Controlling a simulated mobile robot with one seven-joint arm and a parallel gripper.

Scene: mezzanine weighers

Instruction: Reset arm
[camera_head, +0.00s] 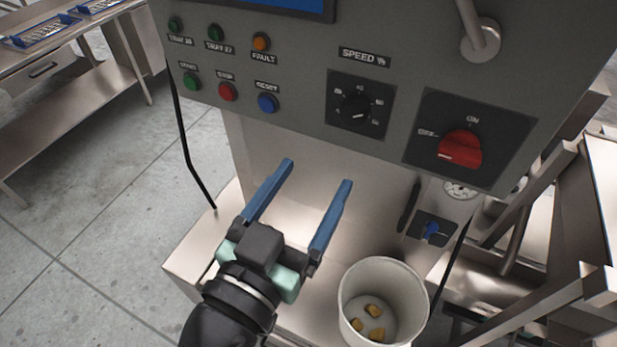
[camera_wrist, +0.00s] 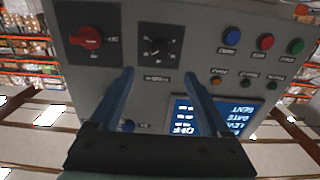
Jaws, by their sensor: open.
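My gripper (camera_head: 318,172) has two long blue fingers spread apart with nothing between them. It is in front of and below the grey control panel (camera_head: 310,100), which carries buttons, a black speed knob (camera_head: 357,106) and a red rotary switch (camera_head: 460,149). In the wrist view my gripper (camera_wrist: 160,76) points at the panel, which appears upside down there, with a lit blue screen (camera_wrist: 215,116) partly behind the right finger. I cannot tell the exact gap between the fingertips and the panel.
A white bucket (camera_head: 347,292) with a few yellowish pieces inside stands right of my gripper on a steel ledge (camera_head: 190,262).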

